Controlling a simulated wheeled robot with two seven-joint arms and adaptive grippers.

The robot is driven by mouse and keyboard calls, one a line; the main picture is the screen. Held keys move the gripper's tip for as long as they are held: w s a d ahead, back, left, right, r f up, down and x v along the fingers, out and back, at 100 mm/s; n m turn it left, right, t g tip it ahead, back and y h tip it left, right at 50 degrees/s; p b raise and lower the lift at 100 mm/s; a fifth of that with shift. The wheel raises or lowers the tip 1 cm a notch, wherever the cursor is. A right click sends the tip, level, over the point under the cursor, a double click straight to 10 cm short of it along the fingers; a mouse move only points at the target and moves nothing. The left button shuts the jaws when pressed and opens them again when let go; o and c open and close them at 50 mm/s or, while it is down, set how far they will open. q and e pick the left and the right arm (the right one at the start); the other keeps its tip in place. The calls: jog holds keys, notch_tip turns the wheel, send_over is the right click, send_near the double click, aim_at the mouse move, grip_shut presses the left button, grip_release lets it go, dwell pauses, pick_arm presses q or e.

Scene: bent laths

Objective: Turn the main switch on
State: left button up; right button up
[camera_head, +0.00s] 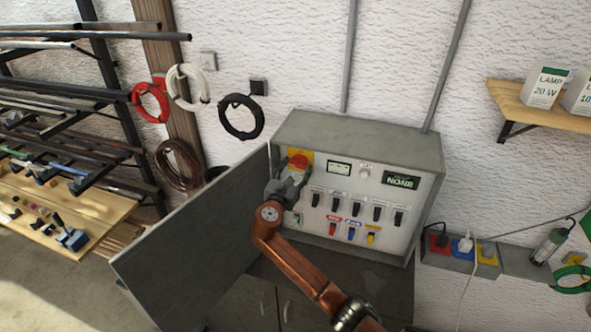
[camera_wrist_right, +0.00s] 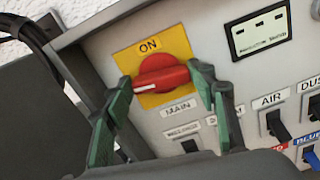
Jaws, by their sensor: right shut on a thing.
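The main switch (camera_head: 299,160) is a red rotary knob on a yellow plate at the upper left of the grey control box (camera_head: 360,128). In the right wrist view, the knob (camera_wrist_right: 160,74) has its white mark toward the left, and "ON" is printed above it on the yellow plate. The label below reads "MAIN". My right gripper (camera_wrist_right: 163,86) is shut on the knob, one green-padded finger at each side. In the head view, the right gripper (camera_head: 294,174) partly hides the plate and knob. My left gripper is not in view.
The box's door (camera_head: 190,245) stands open to the left. Several black toggles and coloured switches (camera_head: 352,233) sit right of and below the knob. A small display (camera_head: 400,180) reads "NONE". Sockets with plugs (camera_head: 460,245) are at right, a rack of bars (camera_head: 80,115) at left.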

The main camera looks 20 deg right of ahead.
jog(key=m+b, duration=0.2)
jog(key=m, duration=0.2)
jog(key=shift+f, duration=0.1)
jog(key=m+b, duration=0.3)
jog(key=m, duration=0.1)
jog(key=shift+f, duration=0.1)
jog(key=m+b, duration=0.3)
jog(key=m, duration=0.2)
jog(key=shift+b, duration=0.4)
jog(key=shift+d+m+b, duration=0.1)
jog(key=shift+m+b, duration=0.8)
jog(key=shift+m, duration=0.7)
jog(key=o, duration=1.2)
jog(key=shift+c, duration=0.2)
jog(key=shift+s, duration=0.1)
jog(key=v, duration=1.2)
